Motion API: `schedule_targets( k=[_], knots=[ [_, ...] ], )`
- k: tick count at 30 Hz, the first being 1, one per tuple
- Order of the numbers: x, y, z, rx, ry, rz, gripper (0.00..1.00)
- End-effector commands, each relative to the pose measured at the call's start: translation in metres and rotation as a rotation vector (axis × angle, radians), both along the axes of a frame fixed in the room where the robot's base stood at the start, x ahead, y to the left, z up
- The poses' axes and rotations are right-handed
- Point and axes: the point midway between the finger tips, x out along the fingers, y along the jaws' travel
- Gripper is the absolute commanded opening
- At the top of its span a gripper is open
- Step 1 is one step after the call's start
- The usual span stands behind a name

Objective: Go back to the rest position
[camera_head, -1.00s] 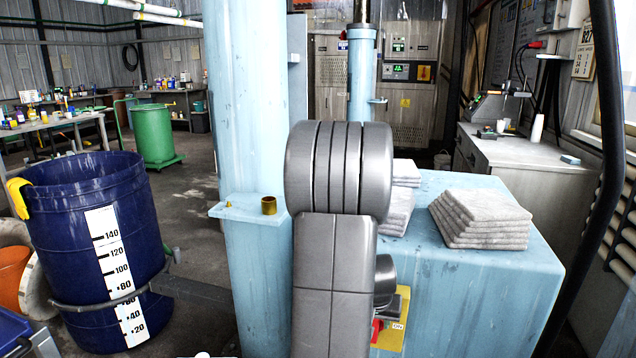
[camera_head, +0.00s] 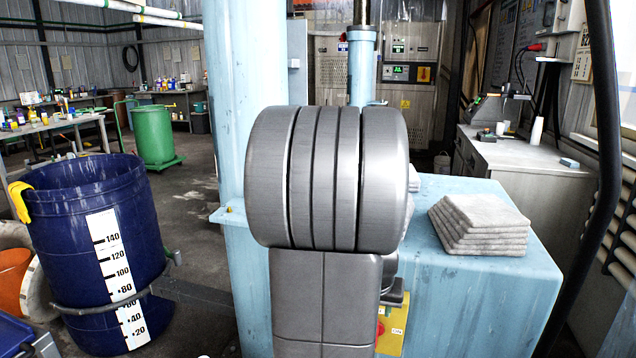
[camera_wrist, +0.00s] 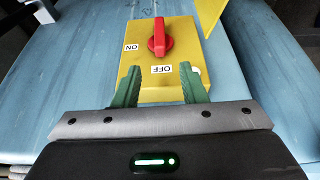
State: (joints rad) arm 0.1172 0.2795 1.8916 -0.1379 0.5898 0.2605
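In the wrist view, my gripper (camera_wrist: 158,82) has two green fingers spread apart with nothing held between them. Beyond the fingertips is a yellow switch box (camera_wrist: 140,70) with a red rotary knob (camera_wrist: 160,38). The knob is clear of the fingers. Its handle lies roughly up and down in the picture. An ON label is at its left, and an OFF label is below it, upside down. In the head view, the yellow box (camera_head: 393,332) and part of the red knob (camera_head: 380,328) show low beside my arm. My gripper is hidden there behind my arm.
A pale blue machine body (camera_head: 490,300) carries a stack of grey cloths (camera_head: 480,225). A blue column (camera_head: 233,90) stands behind my arm. A dark blue barrel (camera_head: 60,230) in a clamp stands at the left. A black hose (camera_head: 606,130) hangs at the right.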

Motion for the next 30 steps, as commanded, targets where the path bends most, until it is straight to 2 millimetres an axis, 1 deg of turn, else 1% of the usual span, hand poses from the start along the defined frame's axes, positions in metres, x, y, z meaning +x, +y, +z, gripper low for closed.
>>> schedule_targets(
  k=[1,7,8,9,30],
  knots=[
    [-0.003,0.001,0.011,0.000,-0.004,0.000,0.38],
    [-0.016,0.005,0.043,-0.001,-0.004,0.001,0.38],
    [-0.013,0.004,0.029,0.000,0.005,0.000,0.38],
    [-0.010,0.003,0.020,0.000,0.006,0.000,0.38],
    [0.033,-0.011,-0.088,0.001,0.003,0.000,0.38]
  ],
)
